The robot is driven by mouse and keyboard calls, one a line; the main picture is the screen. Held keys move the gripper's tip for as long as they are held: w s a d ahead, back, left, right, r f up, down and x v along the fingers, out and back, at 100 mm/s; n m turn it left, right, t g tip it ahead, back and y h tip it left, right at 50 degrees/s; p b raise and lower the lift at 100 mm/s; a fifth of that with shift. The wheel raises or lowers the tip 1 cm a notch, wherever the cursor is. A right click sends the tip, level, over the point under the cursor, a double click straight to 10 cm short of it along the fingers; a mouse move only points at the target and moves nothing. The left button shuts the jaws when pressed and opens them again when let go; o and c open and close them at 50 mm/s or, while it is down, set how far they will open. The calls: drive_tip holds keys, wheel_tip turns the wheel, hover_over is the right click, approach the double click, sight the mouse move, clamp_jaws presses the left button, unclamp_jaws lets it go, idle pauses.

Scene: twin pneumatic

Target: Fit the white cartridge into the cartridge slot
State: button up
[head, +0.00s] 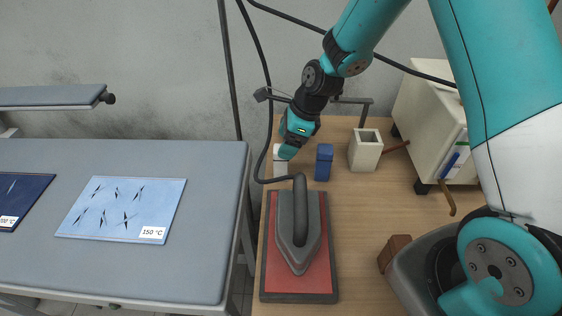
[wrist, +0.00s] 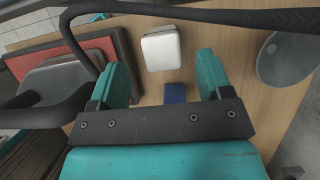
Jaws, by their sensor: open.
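The white cartridge (head: 281,168) stands on the wooden worktop near its left edge, partly covered by my gripper in the head view. My gripper (head: 290,147) is just above or beside it. In the wrist view my gripper (wrist: 161,66) is open and empty, with its two teal fingers wide apart. The white cartridge (wrist: 161,50) lies ahead, between the lines of the fingers, and no contact shows. A pale box with a square opening (head: 364,152) stands farther right; I cannot tell whether it is the cartridge slot.
A blue block (head: 324,163) stands just right of the cartridge. An iron (head: 300,230) rests on a red pad in front, with its cable looping close to my gripper. A cream cabinet (head: 425,115) and a brown block (head: 394,252) are at the right. The worktop's middle is clear.

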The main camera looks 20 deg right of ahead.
sight(281, 163)
drive_tip(key=shift+p+x, duration=0.65)
drive_tip(key=shift+x, duration=2)
drive_tip(key=shift+w, duration=0.1)
drive_tip(key=c, duration=1.1)
drive_tip(key=shift+r, duration=0.1)
